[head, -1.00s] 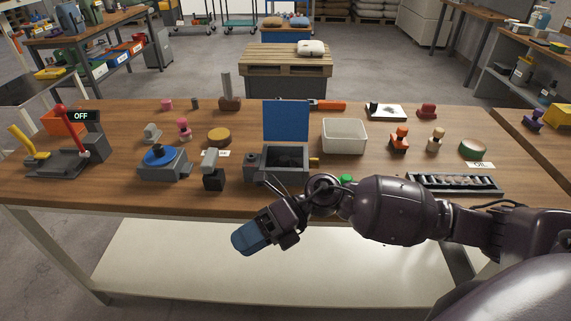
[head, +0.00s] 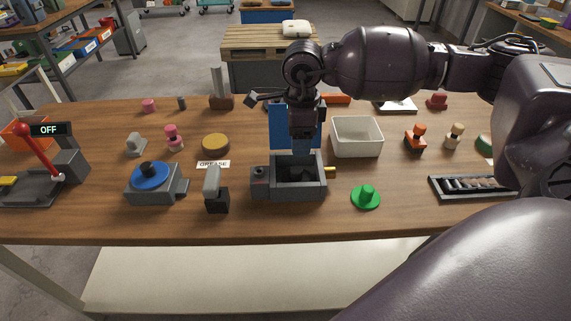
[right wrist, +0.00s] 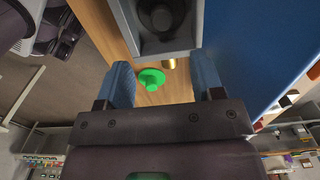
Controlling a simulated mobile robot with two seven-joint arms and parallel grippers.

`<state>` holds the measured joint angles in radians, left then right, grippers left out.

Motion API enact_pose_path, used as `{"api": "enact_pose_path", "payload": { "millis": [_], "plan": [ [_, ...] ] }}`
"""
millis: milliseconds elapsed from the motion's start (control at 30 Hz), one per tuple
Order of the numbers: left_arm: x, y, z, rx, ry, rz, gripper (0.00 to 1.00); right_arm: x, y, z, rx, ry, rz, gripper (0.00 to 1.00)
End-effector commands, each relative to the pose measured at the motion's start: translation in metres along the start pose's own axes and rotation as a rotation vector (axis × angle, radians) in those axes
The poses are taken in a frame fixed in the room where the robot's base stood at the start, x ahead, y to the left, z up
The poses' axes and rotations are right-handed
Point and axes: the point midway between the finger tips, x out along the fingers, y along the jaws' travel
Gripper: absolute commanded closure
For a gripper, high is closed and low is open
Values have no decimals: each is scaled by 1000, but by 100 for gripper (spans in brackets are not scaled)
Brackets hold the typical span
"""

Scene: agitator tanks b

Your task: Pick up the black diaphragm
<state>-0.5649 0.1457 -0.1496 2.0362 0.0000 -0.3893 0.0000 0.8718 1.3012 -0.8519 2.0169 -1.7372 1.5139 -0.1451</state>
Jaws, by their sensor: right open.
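A dark round piece, which looks like the black diaphragm (right wrist: 160,14), sits inside the grey open box at the top of the right wrist view. In the head view the grey box (head: 288,188) shows a dark inside, where the piece cannot be made out clearly. My right gripper (right wrist: 163,75) is open and empty, its blue fingers spread. In the head view my right gripper (head: 299,142) points down above the box, in front of its raised blue lid (head: 278,128). My left gripper is not in view.
A green knobbed disc (head: 366,198) lies right of the box. A white bin (head: 357,137) stands behind it. A grey clamp-like block (head: 215,190) and a blue-topped unit (head: 152,182) stand to the left. The table front near the box is clear.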

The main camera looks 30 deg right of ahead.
Motion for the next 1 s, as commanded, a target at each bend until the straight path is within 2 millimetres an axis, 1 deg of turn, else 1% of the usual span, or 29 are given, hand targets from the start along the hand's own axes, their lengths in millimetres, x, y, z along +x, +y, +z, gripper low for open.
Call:
{"api": "enact_pose_path", "payload": {
  "millis": [167,333,433,667,1000],
  "plan": [
    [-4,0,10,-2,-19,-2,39,13,0,0,1,3,0,39],
    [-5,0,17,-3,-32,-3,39,38,0,0,0,2,2,39],
    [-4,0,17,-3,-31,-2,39,51,0,0,1,3,3,39],
    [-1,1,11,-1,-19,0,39,63,-2,1,0,1,0,39],
    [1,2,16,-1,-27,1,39,105,-5,5,0,2,2,39]
  ]
}}
